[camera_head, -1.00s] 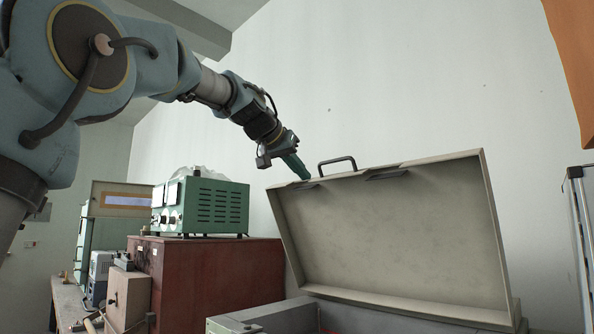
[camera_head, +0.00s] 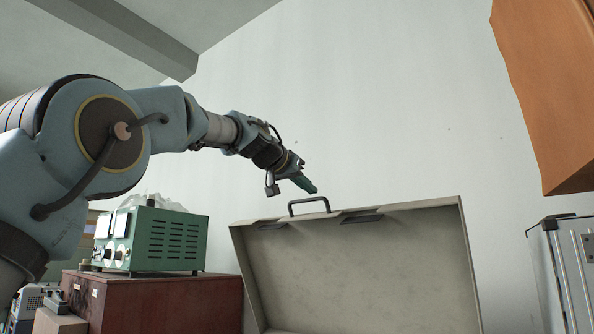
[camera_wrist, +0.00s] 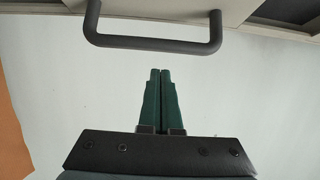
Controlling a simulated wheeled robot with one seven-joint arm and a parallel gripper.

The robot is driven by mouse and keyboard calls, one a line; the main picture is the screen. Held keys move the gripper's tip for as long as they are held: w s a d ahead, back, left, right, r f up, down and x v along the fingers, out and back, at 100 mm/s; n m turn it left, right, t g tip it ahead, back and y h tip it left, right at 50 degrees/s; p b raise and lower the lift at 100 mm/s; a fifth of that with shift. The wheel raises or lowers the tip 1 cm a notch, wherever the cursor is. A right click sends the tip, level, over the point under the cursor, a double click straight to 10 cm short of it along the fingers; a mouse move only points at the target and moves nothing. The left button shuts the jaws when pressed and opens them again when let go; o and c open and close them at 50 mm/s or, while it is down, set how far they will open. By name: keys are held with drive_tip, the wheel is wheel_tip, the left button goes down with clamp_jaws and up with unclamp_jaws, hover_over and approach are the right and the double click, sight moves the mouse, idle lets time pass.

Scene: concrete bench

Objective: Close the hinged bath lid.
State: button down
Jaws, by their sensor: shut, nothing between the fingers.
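The bath lid (camera_head: 370,265) is a beige hinged panel standing raised and open, its inner face toward the head camera. A dark handle (camera_head: 309,203) sticks up from its top edge; this handle also shows in the wrist view (camera_wrist: 152,44), across the top. My gripper (camera_head: 313,190) has green fingers pressed together and empty. It is just above the handle in the head view. In the wrist view the fingertips (camera_wrist: 160,71) point toward the handle with a small gap in the picture. The bath below the lid is out of frame.
A green instrument box (camera_head: 155,240) stands on a reddish-brown cabinet (camera_head: 165,300) left of the lid. An orange-brown box (camera_head: 548,100) hangs at upper right. A grey metal frame (camera_head: 565,260) stands at right. The wall space above the lid is clear.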

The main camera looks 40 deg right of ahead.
drive_tip(key=shift+s+a+f+b, duration=0.15)
drive_tip(key=shift+a+f+b, duration=0.15)
drive_tip(key=shift+a, duration=0.2)
drive_tip(key=shift+s+a+f+b, duration=0.15)
drive_tip(key=shift+a+f, duration=0.1)
drive_tip(key=shift+a, duration=0.25)
drive_tip(key=shift+s+a+f, duration=0.15)
drive_tip(key=shift+a+f, duration=0.45)
drive_tip(key=shift+a, duration=0.05)
